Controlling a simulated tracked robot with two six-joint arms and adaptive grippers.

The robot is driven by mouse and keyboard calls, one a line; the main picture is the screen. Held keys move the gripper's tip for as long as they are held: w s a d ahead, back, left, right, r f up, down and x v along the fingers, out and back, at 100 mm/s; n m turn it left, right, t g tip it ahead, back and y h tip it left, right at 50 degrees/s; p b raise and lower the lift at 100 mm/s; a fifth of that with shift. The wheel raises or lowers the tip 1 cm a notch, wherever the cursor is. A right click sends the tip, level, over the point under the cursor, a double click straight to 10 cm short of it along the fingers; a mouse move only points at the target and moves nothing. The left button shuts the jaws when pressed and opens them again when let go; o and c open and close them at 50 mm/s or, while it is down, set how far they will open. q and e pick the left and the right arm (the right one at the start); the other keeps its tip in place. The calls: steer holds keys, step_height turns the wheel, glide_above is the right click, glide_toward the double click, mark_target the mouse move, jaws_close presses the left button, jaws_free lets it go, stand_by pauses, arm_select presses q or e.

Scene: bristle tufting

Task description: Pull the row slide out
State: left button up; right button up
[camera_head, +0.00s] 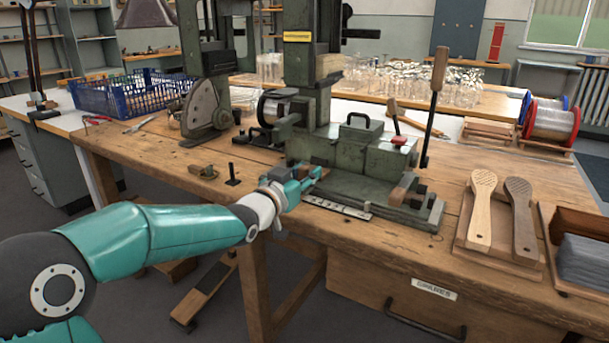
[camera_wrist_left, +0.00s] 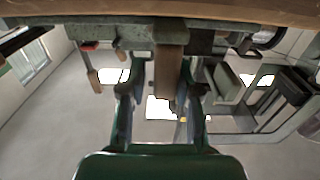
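The green tufting machine (camera_head: 330,140) stands on the wooden bench. Its low green slide bed (camera_head: 365,190) runs along the front, with a pale metal strip with marks (camera_head: 337,207) before it. My left gripper (camera_head: 308,175) is at the left end of this bed, close to the bench's front edge. In the left wrist view a brown wooden handle (camera_wrist_left: 168,65) lies between the two fingers of my left gripper (camera_wrist_left: 165,85). Gaps show on both sides, so the fingers look open around it. Which part the handle belongs to is partly hidden. My right gripper is out of view.
A wooden-handled lever (camera_head: 438,75) rises behind the bed. Two brush bodies (camera_head: 482,205) lie on a board at right, beside a wooden tray (camera_head: 555,240). A small black peg (camera_head: 233,175) stands left of my gripper. A blue crate (camera_head: 125,95) is further left.

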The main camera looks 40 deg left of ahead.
arm_select(q)
steer(key=shift+o, duration=1.2)
steer(key=shift+d, duration=0.1)
steer(key=s, duration=1.2)
steer(key=shift+d, duration=0.4)
